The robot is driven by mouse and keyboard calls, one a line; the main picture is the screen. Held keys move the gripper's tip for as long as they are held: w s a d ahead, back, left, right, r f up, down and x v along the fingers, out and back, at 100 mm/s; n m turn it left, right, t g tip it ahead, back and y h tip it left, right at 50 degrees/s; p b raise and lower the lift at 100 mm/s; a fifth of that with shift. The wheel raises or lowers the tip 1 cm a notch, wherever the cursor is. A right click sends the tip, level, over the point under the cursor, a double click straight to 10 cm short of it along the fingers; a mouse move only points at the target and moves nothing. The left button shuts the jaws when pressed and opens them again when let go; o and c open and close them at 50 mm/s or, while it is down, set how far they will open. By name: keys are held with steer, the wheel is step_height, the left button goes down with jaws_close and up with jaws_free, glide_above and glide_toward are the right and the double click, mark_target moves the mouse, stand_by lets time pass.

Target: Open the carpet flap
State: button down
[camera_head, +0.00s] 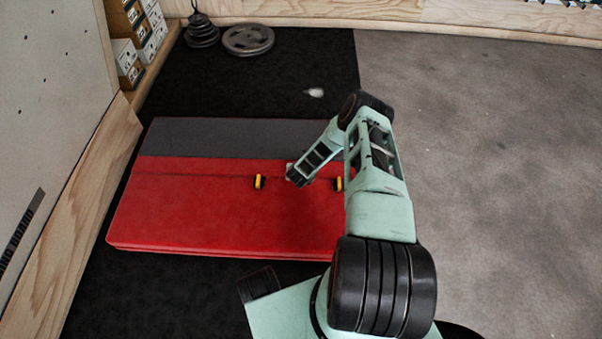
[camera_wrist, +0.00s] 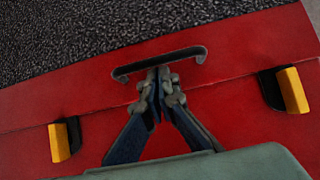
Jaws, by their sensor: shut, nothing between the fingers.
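A red crash pad (camera_head: 190,215) lies flat on the dark floor, with a grey carpet panel (camera_head: 225,138) along its far side. In the wrist view a red strip (camera_wrist: 60,100) borders dark grey textured carpet (camera_wrist: 60,40). A thin black handle (camera_wrist: 160,62) with bent ends sits on this strip. Yellow-and-black buckles flank it, one at left (camera_wrist: 62,140) and one at right (camera_wrist: 288,90). My gripper (camera_wrist: 160,80) is shut and empty, its fingertips right at the handle's near side. Whether they touch it is unclear. My gripper (camera_head: 293,173) hides the handle in the head view.
Weight plates (camera_head: 248,39) and a stack of black weights (camera_head: 201,30) stand at the back. Shoe boxes (camera_head: 128,45) and a wooden-edged wall (camera_head: 60,240) are at left. A small white patch (camera_head: 314,92) lies beyond the pad. Grey floor (camera_head: 500,180) at right is clear.

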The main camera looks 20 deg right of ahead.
steer(key=shift+w, duration=0.1)
stand_by(0.3)
steer(key=w+d+r+p, duration=0.3)
steer(key=w+r, duration=0.4)
steer(key=r, duration=0.4)
steer(key=w+d+r+p, duration=0.35)
steer(key=w+r, duration=0.25)
steer(key=r, duration=0.6)
steer(key=w+d+r+b, duration=0.3)
steer(key=w+b, duration=0.3)
steer(key=w, duration=0.4)
steer(key=shift+r, duration=0.3)
steer(key=shift+d+r, duration=0.1)
steer(key=shift+r, duration=0.05)
